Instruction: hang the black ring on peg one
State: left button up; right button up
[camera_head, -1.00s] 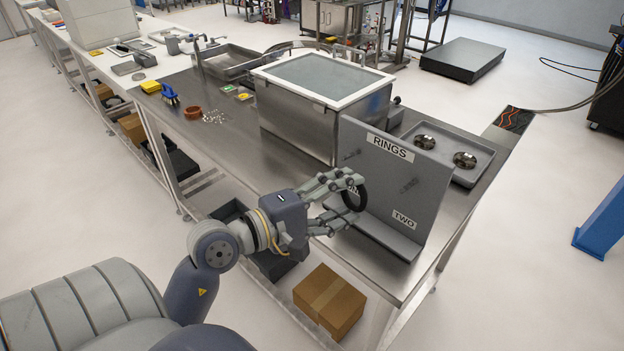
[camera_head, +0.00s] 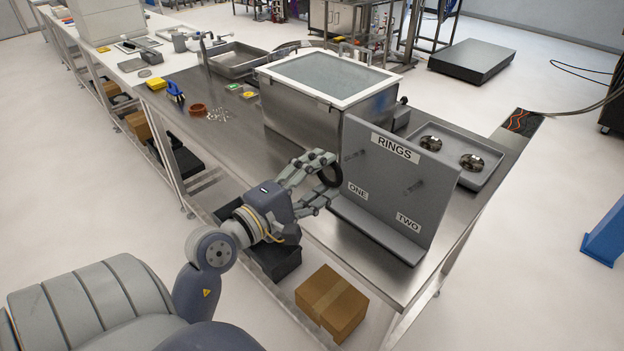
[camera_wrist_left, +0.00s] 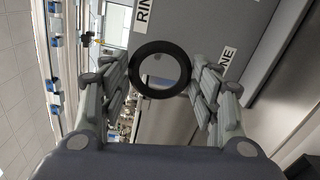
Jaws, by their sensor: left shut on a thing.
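The black ring (camera_head: 337,176) is held upright between the fingers of my left gripper (camera_head: 329,176), which is shut on it. In the left wrist view the ring (camera_wrist_left: 160,93) shows face-on between the fingertips. The grey board marked RINGS (camera_head: 380,205) stands on the bench just right of the ring. Peg one (camera_head: 353,156) sticks out of the board above the ONE label, a little right of and above the ring. The ring appears apart from the peg. Peg two (camera_head: 415,185) is bare, above the TWO label. My right gripper is not in view.
A steel chamber with a glass-like lid (camera_head: 325,85) stands behind the board. A grey tray (camera_head: 490,150) with two round metal parts lies right of it. A cardboard box (camera_head: 332,303) sits below.

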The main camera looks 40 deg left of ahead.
aim_at(330, 180)
pick_arm(q)
jog(key=shift+w+d+p, duration=0.15)
jog(key=shift+w+p, duration=0.35)
jog(key=shift+w, duration=1.05)
jog(key=shift+w+d+f+p, duration=0.1)
jog(key=shift+w+f+p, duration=0.1)
jog(key=shift+w, duration=0.9)
jog(key=shift+w+d+f+p, duration=0.1)
jog(key=shift+w+p, duration=0.05)
jog(key=shift+w, duration=0.95)
jog(key=shift+w+f+b, duration=0.15)
jog(key=shift+f+b, duration=0.15)
jog(key=o, duration=1.1)
